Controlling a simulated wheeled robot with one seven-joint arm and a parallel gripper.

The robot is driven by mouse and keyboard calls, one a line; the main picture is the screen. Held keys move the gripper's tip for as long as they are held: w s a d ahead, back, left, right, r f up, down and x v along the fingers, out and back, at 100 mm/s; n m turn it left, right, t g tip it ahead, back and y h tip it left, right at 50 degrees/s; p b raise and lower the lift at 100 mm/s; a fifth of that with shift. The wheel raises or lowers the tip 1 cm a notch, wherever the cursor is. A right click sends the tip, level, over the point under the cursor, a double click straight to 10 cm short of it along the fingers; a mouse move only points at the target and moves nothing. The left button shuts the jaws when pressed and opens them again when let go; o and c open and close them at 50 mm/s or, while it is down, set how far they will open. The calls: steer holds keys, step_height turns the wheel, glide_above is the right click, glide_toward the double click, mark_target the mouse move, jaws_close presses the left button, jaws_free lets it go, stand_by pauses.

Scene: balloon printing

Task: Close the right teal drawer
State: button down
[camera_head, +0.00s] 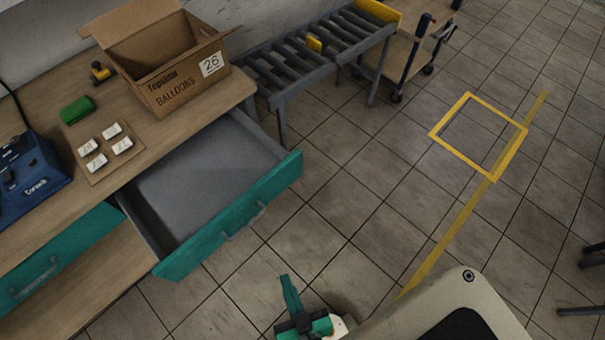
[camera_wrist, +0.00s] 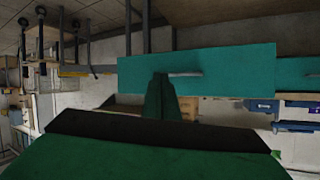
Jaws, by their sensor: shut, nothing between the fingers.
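The right teal drawer (camera_head: 190,258) is pulled well out of the wooden workbench in the head view, and its grey inside is empty. Its grey bar handle (camera_head: 243,222) is on the front panel. My gripper (camera_head: 287,282) is shut and empty, over the floor in front of the drawer and apart from it in the head view. In the wrist view the shut fingertips (camera_wrist: 161,78) overlap the teal drawer front (camera_wrist: 230,75), close to the handle (camera_wrist: 185,74). I cannot tell from that view whether they touch.
The left teal drawer (camera_head: 75,245) is shut. On the bench are a cardboard balloon box (camera_head: 165,85), a green block (camera_head: 78,110), a board of white blocks (camera_head: 102,170) and a blue machine (camera_head: 30,175). A roller conveyor (camera_head: 300,65) stands behind. Floor beside the drawer is clear.

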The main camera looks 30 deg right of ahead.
steer(key=w+d+f+m+g, duration=0.2)
steer(key=d+f+m, duration=0.1)
steer(key=f, duration=0.4)
steer(key=w+d+f+m+g, duration=0.1)
steer(key=w+d+f+m, duration=0.15)
steer(key=f, duration=0.45)
steer(key=m+t+y, duration=0.6)
steer(key=t, duration=0.1)
glide_toward(300, 166)
steer(key=x, duration=0.6)
steer(key=shift+w+a, duration=0.15)
steer(key=shift+w, duration=0.15)
